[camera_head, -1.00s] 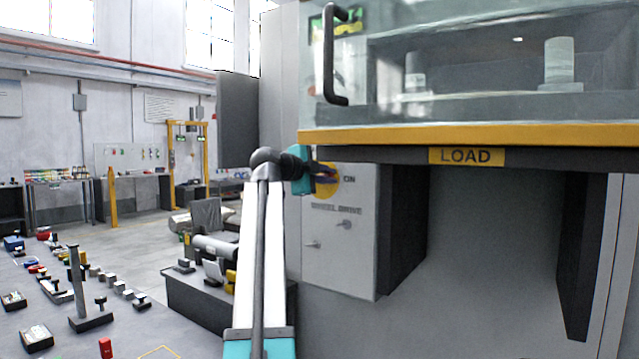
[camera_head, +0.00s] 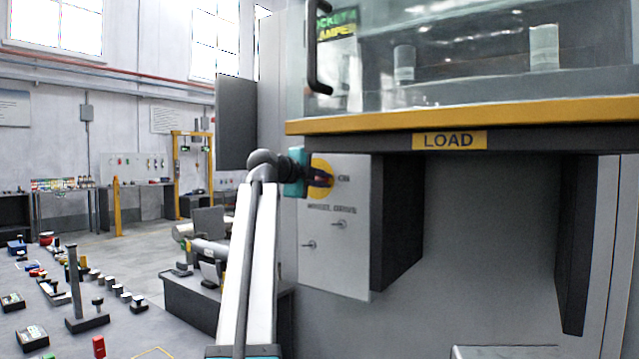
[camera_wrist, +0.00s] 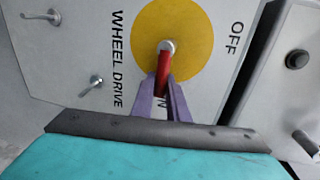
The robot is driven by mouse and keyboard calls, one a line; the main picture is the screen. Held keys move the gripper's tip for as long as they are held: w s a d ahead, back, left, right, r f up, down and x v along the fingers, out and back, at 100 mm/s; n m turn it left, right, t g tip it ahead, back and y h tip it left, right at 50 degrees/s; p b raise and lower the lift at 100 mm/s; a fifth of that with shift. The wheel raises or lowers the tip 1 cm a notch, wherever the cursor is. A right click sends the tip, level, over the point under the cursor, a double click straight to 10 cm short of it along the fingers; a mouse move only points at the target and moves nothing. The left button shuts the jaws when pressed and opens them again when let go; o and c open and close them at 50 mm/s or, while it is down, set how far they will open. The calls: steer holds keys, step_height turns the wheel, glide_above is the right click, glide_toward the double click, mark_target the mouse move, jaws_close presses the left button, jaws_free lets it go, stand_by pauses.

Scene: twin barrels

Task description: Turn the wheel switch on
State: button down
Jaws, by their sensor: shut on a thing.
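The wheel switch is a red lever (camera_wrist: 164,64) on a round yellow plate (camera_wrist: 190,30), fixed to a light grey panel (camera_head: 330,262). In the wrist view the lever points from its silver hub toward the ON label, which my fingers partly cover. The OFF label (camera_wrist: 235,38) is clear, to the right of the plate. My gripper (camera_wrist: 164,86) is shut on the lever, with one purple finger on each side. In the head view my gripper (camera_head: 320,179) is in front of the yellow plate (camera_head: 321,165), hiding most of the lever.
Two small toggle switches sit below the WHEEL DRIVE label, one of them here (camera_head: 339,224). A yellow-edged LOAD ledge (camera_head: 450,140) overhangs just right above the panel. A dark box side (camera_head: 398,225) stands right of it. A bench (camera_head: 45,320) with several small items lies lower left.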

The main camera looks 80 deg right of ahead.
steer(key=shift+w+f, duration=0.1)
steer(key=shift+f, duration=0.05)
steer(key=c, duration=1.7)
jaws_free()
steer(key=shift+w, duration=0.1)
steer(key=shift+c, duration=0.2)
steer(key=shift+a, duration=0.15)
steer(key=p+v, duration=0.1)
steer(key=v, duration=1.2)
steer(key=shift+a+r, duration=0.25)
steer(key=shift+w, duration=0.1)
